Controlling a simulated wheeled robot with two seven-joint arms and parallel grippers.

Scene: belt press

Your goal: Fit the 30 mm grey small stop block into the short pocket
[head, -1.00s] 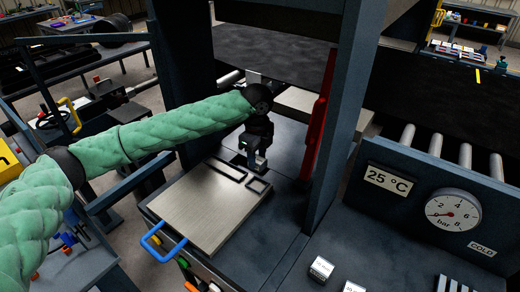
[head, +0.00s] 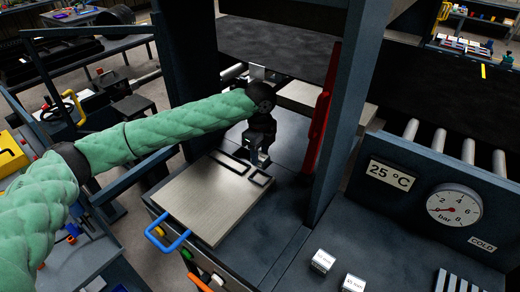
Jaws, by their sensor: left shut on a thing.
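A light metal plate (head: 205,204) lies flat on the press bed. At its far right corner are two dark-outlined pockets: a long one (head: 229,162) and a short one (head: 260,178). My left gripper (head: 256,164) hangs just beyond the short pocket, pointing down, its tips close to the plate's far edge. It is shut on a small grey block, mostly hidden by the dark fingers. I cannot tell whether the block touches the plate. My right gripper is not in view.
Two small metal blocks (head: 322,262) (head: 352,284) lie on the dark bench at the lower right. A dark press post (head: 342,130) and a red bar (head: 322,110) stand right of my gripper. A gauge panel (head: 455,207) is at right.

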